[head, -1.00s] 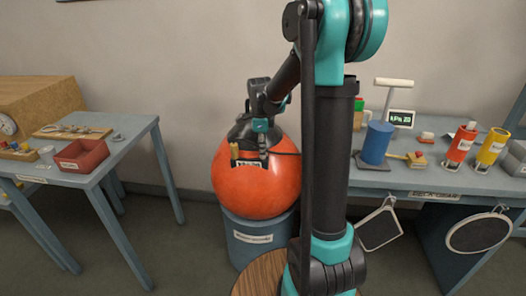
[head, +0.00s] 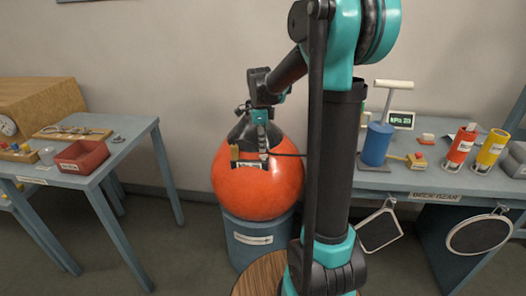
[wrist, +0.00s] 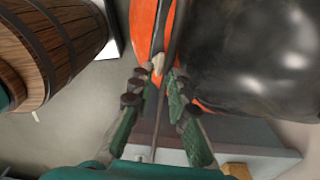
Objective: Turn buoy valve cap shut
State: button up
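The orange buoy (head: 255,190) with a black cone-shaped top (head: 243,132) sits on a blue-grey drum. My gripper (head: 263,157) hangs in front of the buoy's upper face, beside a small brass-coloured piece (head: 234,155) and a label. In the wrist view, my gripper (wrist: 158,78) has its two green-padded fingers apart. A small pale knob (wrist: 158,63), possibly the valve cap, shows between or just beyond the fingertips, against the orange buoy (wrist: 143,25) and a dark strip. I cannot tell whether the fingers touch it. The black top (wrist: 250,50) fills the wrist view's upper right.
The blue-grey drum (head: 255,240) stands on the floor between two tables. A wooden barrel (wrist: 60,45) shows in the wrist view.

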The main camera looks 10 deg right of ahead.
aim_at(262, 154)
notch_tip(262, 154, up, 8)
jog(key=shift+a+r, duration=0.15)
jog(key=shift+a, duration=0.05)
dwell(0.3)
jog(key=s+d+f+n+t, duration=0.2)
jog(key=s+f+n, duration=0.7)
jog(key=s+n, duration=0.2)
jog(key=s+d+f+n+t, duration=0.2)
jog(key=s+f+n, duration=0.6)
jog(key=s+n, duration=0.2)
jog(key=shift+s+d+f+n, duration=0.2)
jog(key=shift+s+f+n, duration=0.2)
jog(key=shift+s, duration=0.5)
